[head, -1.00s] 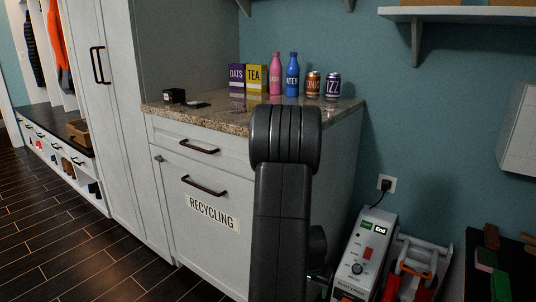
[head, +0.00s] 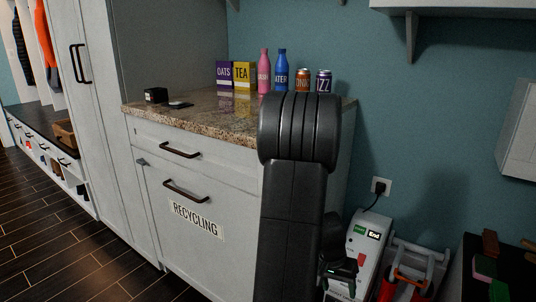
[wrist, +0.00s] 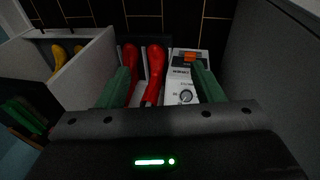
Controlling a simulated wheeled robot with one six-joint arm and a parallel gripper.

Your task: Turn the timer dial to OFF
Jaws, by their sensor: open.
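The timer dial (wrist: 186,96) is a round knob on the white front panel of a machine. In the wrist view it lies between my fingers, nearer the right one, and its pointer is too small to read surely. The white machine (head: 369,235) stands on the floor below the wall outlet in the head view, with a label reading "End" near its top. My gripper (wrist: 161,68) is open and empty, with green fingers spread over the machine and the red boots (wrist: 155,65). In the head view my arm hides the dial.
An orange switch (wrist: 190,57) sits beyond the dial on the panel. The recycling cabinet (head: 225,205) stands left of the machine. A dark table (head: 510,265) with brushes is at the right. A plugged-in cord (head: 368,201) runs from the outlet.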

